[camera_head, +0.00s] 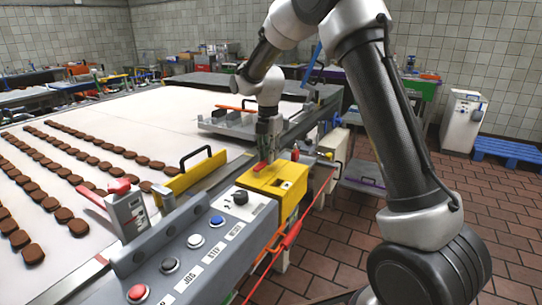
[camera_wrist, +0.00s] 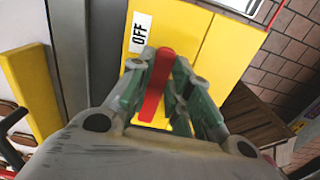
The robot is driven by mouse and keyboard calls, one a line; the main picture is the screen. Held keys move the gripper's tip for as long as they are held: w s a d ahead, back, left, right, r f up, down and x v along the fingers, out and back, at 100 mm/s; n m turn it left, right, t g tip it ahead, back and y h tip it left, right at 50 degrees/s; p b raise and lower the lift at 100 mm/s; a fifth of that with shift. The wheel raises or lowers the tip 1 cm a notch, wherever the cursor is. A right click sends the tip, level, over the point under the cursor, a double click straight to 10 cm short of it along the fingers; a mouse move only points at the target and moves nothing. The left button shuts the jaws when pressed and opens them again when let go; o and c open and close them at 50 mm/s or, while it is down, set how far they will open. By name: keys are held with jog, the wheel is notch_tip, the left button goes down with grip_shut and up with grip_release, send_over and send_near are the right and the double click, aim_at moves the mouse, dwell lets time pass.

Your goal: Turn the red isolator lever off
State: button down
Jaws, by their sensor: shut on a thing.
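The red isolator lever (camera_head: 260,166) sits on top of a yellow box (camera_head: 290,192) beside the conveyor. In the wrist view the lever (camera_wrist: 156,88) lies between my fingers, and a white OFF label (camera_wrist: 140,32) is on the yellow face (camera_wrist: 205,50) near the lever's upper end. My gripper (camera_head: 266,154) reaches down from above and is shut on the lever; it also shows in the wrist view (camera_wrist: 170,80). The fingers partly hide the lever, and its pivot is hard to make out.
A grey control panel (camera_head: 180,262) with several buttons and a black knob (camera_head: 240,198) stands in front of the box. Brown biscuits (camera_head: 62,215) lie in rows on the white belt (camera_head: 120,125). Brick-coloured floor (camera_head: 345,225) is open at right.

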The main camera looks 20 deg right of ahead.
jog(key=shift+w+a+n, duration=0.15)
jog(key=shift+n, duration=0.15)
jog(key=c, duration=1.3)
grip_release()
jog(key=shift+r, duration=0.1)
notch_tip(320, 180, up, 12)
jog(key=shift+f, duration=0.1)
